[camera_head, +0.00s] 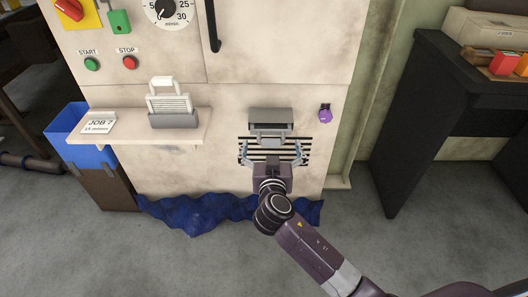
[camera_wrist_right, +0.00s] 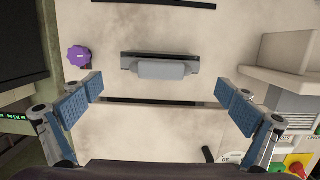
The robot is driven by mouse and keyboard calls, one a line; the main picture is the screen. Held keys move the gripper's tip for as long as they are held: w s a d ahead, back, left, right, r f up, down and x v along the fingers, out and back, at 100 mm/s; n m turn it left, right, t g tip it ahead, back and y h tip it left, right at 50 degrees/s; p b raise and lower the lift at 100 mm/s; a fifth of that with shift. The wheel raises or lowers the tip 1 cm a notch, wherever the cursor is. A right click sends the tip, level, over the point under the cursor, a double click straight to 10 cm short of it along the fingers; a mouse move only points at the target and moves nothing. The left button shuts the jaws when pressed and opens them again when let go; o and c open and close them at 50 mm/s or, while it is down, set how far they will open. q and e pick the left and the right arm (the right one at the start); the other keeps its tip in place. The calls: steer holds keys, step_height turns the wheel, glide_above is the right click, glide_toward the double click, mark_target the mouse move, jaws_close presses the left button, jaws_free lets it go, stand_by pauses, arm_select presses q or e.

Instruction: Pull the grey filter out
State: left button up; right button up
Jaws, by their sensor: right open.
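The grey filter (camera_head: 270,139) sits in a dark slot low on the front of the pale machine. Its grey handle sticks out of the slot, and the rest of the filter is hidden inside. In the right wrist view the grey handle (camera_wrist_right: 162,69) is a rounded bar ahead of the fingers, near the middle. My right gripper (camera_head: 272,151) is open, in front of the vent slits just below the slot. In the wrist view its blue-padded fingers (camera_wrist_right: 160,92) are spread wide with nothing between them. My left gripper is out of view.
A purple knob (camera_head: 325,115) is right of the slot. A shelf (camera_head: 200,135) at left carries a white filter (camera_head: 169,95) in a grey holder and a job card (camera_head: 98,123). Blue cloth (camera_head: 195,215) lies below. A dark bench (camera_head: 430,110) stands at right.

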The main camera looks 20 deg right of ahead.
mark_target(271, 130)
steer(key=shift+w+r, duration=0.25)
steer(key=x, duration=0.6)
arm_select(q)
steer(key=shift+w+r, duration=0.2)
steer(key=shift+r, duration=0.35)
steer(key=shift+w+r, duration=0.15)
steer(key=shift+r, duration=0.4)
arm_select(e)
steer(key=shift+w+d+f, duration=0.15)
steer(key=shift+w+d, duration=0.1)
steer(key=shift+w, duration=0.4)
steer(key=shift+c, duration=0.4)
